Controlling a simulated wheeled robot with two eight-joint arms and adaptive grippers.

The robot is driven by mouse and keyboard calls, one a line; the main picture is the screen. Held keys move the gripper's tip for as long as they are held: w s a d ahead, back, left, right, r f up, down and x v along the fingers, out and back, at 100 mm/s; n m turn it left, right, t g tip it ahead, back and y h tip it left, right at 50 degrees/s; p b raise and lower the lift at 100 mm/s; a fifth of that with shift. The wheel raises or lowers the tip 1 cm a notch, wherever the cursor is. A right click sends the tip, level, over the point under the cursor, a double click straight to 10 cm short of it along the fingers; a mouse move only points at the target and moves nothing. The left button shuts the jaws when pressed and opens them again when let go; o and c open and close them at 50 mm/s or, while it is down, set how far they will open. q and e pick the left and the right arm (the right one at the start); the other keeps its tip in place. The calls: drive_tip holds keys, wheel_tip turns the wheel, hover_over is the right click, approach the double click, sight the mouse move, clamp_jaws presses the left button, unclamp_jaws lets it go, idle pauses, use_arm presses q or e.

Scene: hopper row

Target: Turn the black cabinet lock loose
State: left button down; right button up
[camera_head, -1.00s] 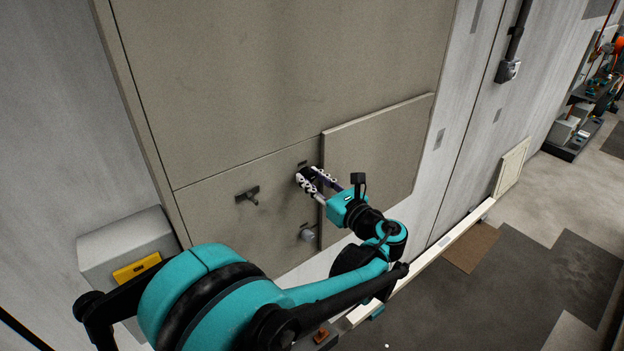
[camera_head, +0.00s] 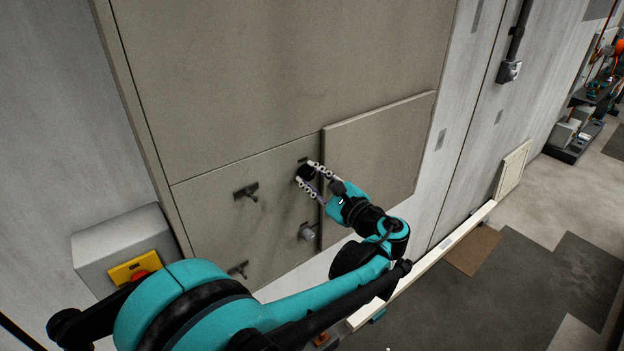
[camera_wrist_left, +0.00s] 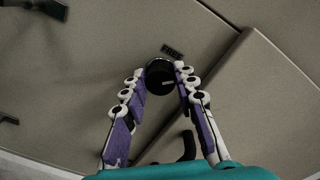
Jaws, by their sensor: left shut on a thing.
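The black cabinet lock (camera_head: 306,172) is a round black knob on the beige cabinet door, close to the door's right edge. My left gripper (camera_head: 310,176) reaches in from the lower right and is shut on the lock, one finger on each side. The same gripper (camera_wrist_left: 160,82) shows its purple pads in the left wrist view. My right gripper is out of view.
A dark T-shaped handle (camera_head: 247,192) and a lower one (camera_head: 238,269) stick out of the door to the left. A raised panel (camera_head: 385,150) lies right. A grey box with a yellow plate (camera_head: 134,268) stands lower left.

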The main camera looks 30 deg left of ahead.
use_arm(q)
drive_tip(key=n+b, duration=0.1)
drive_tip(key=n, duration=0.3)
drive_tip(key=shift+n, duration=0.3)
drive_tip(key=n, duration=0.5)
drive_tip(key=shift+f+b, duration=0.1)
drive_tip(key=shift+b, duration=0.2)
drive_tip(key=c, duration=1.2)
unclamp_jaws()
drive_tip(key=v, duration=1.2)
drive_tip(key=shift+s+f, duration=0.1)
